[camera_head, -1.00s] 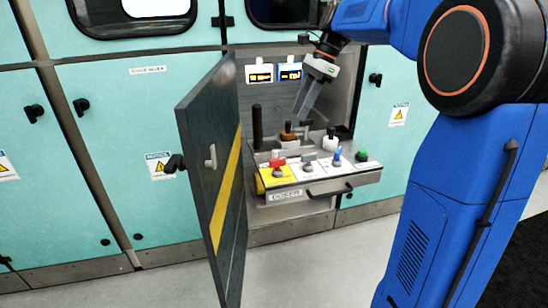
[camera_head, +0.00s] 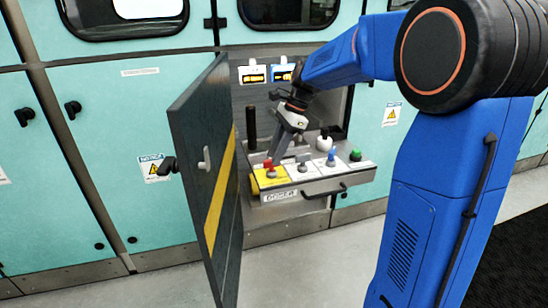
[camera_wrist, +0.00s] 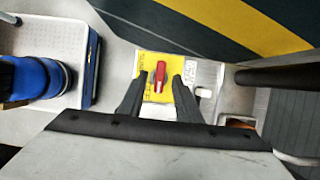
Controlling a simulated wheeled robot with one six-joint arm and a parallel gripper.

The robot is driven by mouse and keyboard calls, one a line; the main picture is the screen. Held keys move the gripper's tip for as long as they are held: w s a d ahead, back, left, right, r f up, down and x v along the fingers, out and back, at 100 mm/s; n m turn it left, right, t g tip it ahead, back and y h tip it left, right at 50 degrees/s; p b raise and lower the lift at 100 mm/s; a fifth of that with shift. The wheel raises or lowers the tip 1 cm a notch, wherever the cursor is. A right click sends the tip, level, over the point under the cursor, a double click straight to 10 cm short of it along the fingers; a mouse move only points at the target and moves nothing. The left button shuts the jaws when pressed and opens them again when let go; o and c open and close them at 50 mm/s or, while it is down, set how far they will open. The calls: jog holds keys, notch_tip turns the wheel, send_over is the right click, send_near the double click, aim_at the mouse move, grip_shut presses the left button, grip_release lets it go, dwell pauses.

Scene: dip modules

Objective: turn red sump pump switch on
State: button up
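The red switch (camera_wrist: 160,75) sits on a yellow plate (camera_wrist: 147,64) at the left end of the control panel. In the head view the red switch (camera_head: 267,164) shows just left of my gripper (camera_head: 273,155). In the wrist view my gripper (camera_wrist: 157,98) is open, with one finger on each side of the red switch's lower end. No contact between the fingers and the switch can be made out. The switch handle lies lengthwise between the fingers in that view.
Beside the red switch are a grey switch (camera_head: 303,158), a blue switch (camera_head: 331,157) and a green button (camera_head: 355,155). A black upright lever (camera_head: 251,126) and a white-knobbed lever (camera_head: 324,142) stand behind. The open dark door (camera_head: 205,180) with a yellow stripe is close on the left.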

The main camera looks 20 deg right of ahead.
jog(key=shift+x, duration=0.9)
grip_shut()
